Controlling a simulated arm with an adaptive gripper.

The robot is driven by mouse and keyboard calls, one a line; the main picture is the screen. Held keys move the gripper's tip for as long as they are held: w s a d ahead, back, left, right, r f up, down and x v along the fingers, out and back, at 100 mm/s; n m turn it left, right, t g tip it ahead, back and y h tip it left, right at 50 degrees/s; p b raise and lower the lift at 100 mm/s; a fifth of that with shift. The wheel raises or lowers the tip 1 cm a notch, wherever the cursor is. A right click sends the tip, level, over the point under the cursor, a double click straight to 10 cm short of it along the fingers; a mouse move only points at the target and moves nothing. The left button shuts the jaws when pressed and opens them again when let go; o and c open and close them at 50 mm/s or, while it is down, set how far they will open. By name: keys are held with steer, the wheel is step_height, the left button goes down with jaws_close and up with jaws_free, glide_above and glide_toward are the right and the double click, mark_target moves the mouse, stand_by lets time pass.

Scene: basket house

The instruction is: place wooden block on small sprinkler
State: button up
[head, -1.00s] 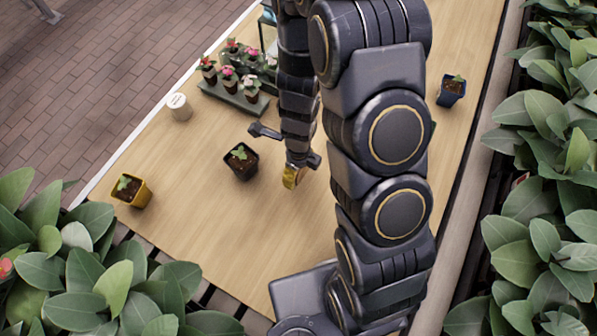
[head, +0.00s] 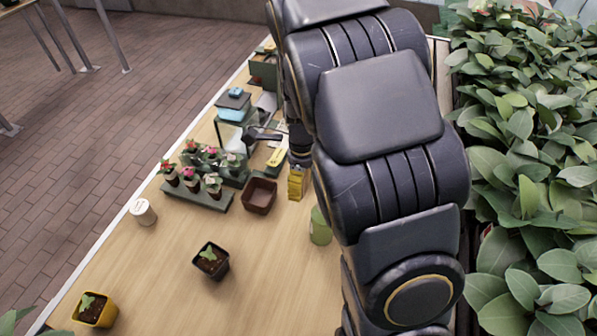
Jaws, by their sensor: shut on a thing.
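My gripper (head: 299,164) points down above the right-middle of the table, partly hidden by my own arm. It is shut on a small yellow block (head: 296,184), which I take to be the wooden block. I cannot tell whether the block touches the table. A green, rounded container (head: 320,228) stands nearer the camera, partly hidden behind my arm. I cannot tell whether it is the small sprinkler, and no other thing is clearly a sprinkler.
A brown empty pot (head: 259,196) stands just left of the block. Trays of flowering pots (head: 197,192), a white cup (head: 143,211), a dark seedling pot (head: 211,260) and a yellow pot (head: 95,311) stand further left. A blue-topped item (head: 234,104) is behind. The near middle table (head: 165,275) is clear.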

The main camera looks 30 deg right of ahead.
steer(key=shift+w+d+r, duration=0.2)
steer(key=shift+d, duration=0.35)
steer(key=shift+w+d+r, duration=0.15)
steer(key=shift+d, duration=0.4)
steer(key=w+d+f, duration=0.1)
steer(key=w+f, duration=0.1)
steer(key=w, duration=0.1)
steer(key=w+d+f, duration=0.1)
steer(key=w+f, duration=0.2)
steer(key=w, duration=0.1)
steer(key=w+d+f, duration=0.2)
steer(key=w+f, duration=0.1)
steer(key=w, duration=0.1)
steer(key=shift+w+f, duration=0.2)
steer(key=shift+w, duration=0.05)
steer(key=shift+w+d+f, duration=0.2)
steer(key=shift+w+f, duration=0.25)
steer(key=shift+f, duration=0.1)
steer(key=shift+w+f, duration=0.1)
steer(key=shift+f, duration=1.5)
steer(key=shift+f, duration=0.1)
steer(key=o, duration=1)
